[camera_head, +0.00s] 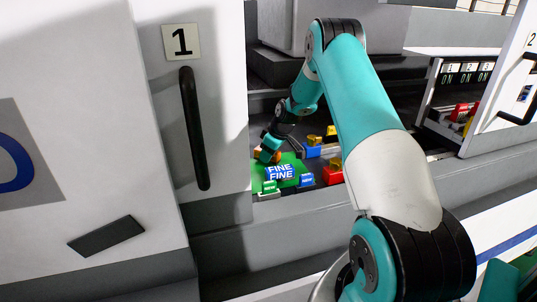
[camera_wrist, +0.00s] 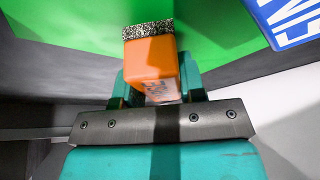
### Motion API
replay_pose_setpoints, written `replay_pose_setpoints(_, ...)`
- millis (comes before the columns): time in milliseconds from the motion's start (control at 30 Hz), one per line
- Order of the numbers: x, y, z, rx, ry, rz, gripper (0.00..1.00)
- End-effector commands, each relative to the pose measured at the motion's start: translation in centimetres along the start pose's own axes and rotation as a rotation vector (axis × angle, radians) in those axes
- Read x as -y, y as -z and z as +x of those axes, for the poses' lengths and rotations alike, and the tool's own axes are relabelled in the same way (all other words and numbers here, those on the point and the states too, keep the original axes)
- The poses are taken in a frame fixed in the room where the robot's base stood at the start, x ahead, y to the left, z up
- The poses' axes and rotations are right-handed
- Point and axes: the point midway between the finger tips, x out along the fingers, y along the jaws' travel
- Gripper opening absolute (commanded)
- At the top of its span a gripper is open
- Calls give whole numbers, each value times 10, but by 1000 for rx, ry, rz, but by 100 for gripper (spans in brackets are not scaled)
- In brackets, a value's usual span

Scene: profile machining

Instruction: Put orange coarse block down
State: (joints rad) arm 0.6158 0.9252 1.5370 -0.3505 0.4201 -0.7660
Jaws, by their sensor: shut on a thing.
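The orange coarse block (camera_wrist: 150,70) has a speckled grey end and partly readable lettering. It sits between the fingers of my gripper (camera_wrist: 160,90) in the wrist view, and the gripper is shut on it. In the head view the orange block (camera_head: 258,153) shows small at my gripper (camera_head: 268,152), over the far left part of a green mat (camera_head: 258,184). The green surface also fills the top of the wrist view (camera_wrist: 80,25). I cannot tell whether the block touches the mat.
A blue "FINE" label (camera_head: 280,173) lies on the mat, with small green (camera_head: 270,187) and blue (camera_head: 307,180) pieces in front. Red (camera_head: 333,175), blue and yellow blocks stand to the right. The door marked 1 (camera_head: 190,100) is left of the opening; a second machine is at right.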

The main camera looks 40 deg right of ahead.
Motion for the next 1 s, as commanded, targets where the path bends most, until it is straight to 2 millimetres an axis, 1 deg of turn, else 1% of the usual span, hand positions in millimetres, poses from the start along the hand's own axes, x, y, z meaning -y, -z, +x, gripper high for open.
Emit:
replay_pose_setpoints(100, 0, -3, 8, -1, -1, 0, 11)
replay_pose_setpoints(433, 0, -5, 12, -1, -2, 0, 11)
replay_pose_setpoints(467, 0, -4, 11, -1, -2, 0, 42)
replay_pose_setpoints(500, 0, -4, 10, -1, -2, 0, 51)
replay_pose_setpoints(533, 0, -4, 10, -1, -2, 0, 58)
replay_pose_setpoints(567, 0, -4, 10, -1, -2, 0, 63)
replay_pose_setpoints(833, 0, -4, 9, -1, -1, 0, 63)
replay_pose_setpoints(933, -1, -3, 4, -2, -3, 0, 63)
replay_pose_setpoints(1000, -2, -3, -6, -3, -4, 0, 63)
